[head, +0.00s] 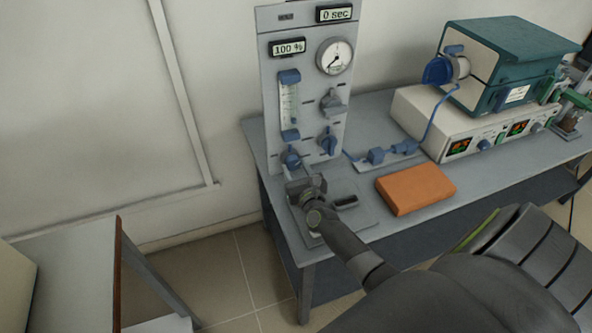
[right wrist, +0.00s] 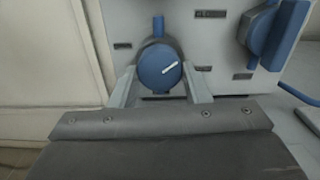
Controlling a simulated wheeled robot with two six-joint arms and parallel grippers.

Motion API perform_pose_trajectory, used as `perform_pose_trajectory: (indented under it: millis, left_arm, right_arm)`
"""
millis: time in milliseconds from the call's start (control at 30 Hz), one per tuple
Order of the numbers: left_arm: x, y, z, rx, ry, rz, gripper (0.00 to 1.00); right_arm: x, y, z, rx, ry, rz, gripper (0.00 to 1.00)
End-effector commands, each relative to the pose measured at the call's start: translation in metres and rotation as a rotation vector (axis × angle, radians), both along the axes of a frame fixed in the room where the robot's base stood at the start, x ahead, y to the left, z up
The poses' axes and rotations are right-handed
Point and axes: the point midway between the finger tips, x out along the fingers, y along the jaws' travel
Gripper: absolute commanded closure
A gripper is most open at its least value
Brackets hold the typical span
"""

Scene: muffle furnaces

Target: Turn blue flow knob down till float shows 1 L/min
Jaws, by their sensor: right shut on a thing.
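The blue flow knob (right wrist: 160,68) is at the lower left of the grey gas panel (head: 269,60). In the right wrist view its white pointer line slants up to the right. My right gripper (right wrist: 160,88) is shut on the knob, with one finger on each side of it. In the head view the right gripper (head: 298,172) covers part of the knob (head: 292,158). The flow tube (head: 289,104) with blue end caps stands above the knob. Its float is too small to read. My left gripper is not in view.
A second blue knob (head: 328,142) and a grey knob (head: 333,101) sit to the right. The panel has a round gauge (head: 335,56) and displays reading 100 % and 0 sec. An orange block (head: 415,189) lies on the bench, with a teal-topped furnace (head: 508,60) behind.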

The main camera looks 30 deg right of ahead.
Motion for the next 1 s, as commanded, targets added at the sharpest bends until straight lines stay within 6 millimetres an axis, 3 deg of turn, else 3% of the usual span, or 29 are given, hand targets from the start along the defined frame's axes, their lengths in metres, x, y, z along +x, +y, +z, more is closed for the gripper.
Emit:
perform_pose_trajectory:
  millis: [167, 200, 333, 733, 1000]
  left_arm:
    - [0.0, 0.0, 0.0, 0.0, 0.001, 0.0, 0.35]
    - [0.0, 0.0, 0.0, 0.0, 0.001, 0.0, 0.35]
    - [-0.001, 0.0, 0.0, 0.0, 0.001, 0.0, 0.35]
    - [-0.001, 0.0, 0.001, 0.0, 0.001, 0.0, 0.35]
    - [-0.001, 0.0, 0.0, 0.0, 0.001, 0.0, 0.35]
  right_arm:
    - [0.0, 0.0, -0.001, 0.0, 0.002, 0.0, 0.8]
    - [0.0, 0.0, -0.001, 0.001, 0.002, 0.0, 0.53]
    - [0.0, 0.0, 0.0, 0.001, 0.001, 0.0, 0.36]
    - [-0.006, 0.001, -0.001, 0.001, 0.002, 0.0, 0.35]
    - [-0.05, 0.012, -0.002, 0.004, 0.002, -0.001, 0.35]
